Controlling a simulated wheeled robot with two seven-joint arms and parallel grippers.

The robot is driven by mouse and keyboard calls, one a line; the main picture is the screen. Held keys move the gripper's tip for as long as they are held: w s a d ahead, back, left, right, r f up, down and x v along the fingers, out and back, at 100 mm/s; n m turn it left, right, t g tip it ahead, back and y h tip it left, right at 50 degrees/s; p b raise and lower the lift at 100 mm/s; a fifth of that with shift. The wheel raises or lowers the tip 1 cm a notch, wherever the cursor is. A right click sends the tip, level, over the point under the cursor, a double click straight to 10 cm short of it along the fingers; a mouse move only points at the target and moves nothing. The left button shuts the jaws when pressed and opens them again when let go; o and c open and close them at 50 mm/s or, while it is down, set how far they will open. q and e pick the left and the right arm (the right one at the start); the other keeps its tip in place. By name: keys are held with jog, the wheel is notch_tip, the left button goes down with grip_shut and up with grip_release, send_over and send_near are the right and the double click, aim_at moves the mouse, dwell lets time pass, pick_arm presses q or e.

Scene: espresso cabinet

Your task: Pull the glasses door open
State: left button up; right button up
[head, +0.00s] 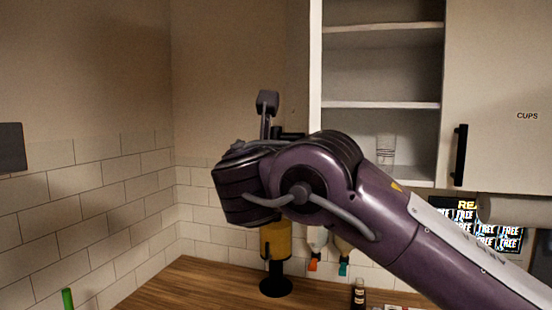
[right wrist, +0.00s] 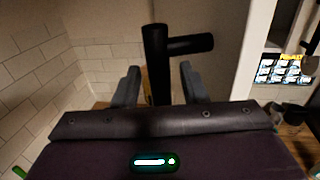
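The left cabinet (head: 383,63) is uncovered, its shelves in full view. Its door (head: 298,60) appears swung out and is seen nearly edge-on at the left of the shelves; it also shows at the right of the handle in the right wrist view (right wrist: 232,65). The door's black bar handle (right wrist: 156,60) stands between the two fingers of my right gripper (right wrist: 158,85), with a gap visible on each side. In the head view my right gripper (head: 267,108) is partly hidden by my own wrist. My left gripper is not in view.
A clear glass (head: 386,150) stands on the bottom shelf. A closed door marked CUPS (head: 500,90) with a black handle (head: 460,155) is at the right. Below are a wooden counter (head: 200,285), a yellow dispenser (head: 276,242) and a small dark bottle (head: 358,294).

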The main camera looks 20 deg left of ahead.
jog(key=b+v, duration=0.3)
jog(key=v, duration=0.3)
jog(key=shift+s, duration=0.4)
jog(key=shift+d, duration=0.1)
jog(key=shift+c, duration=0.5)
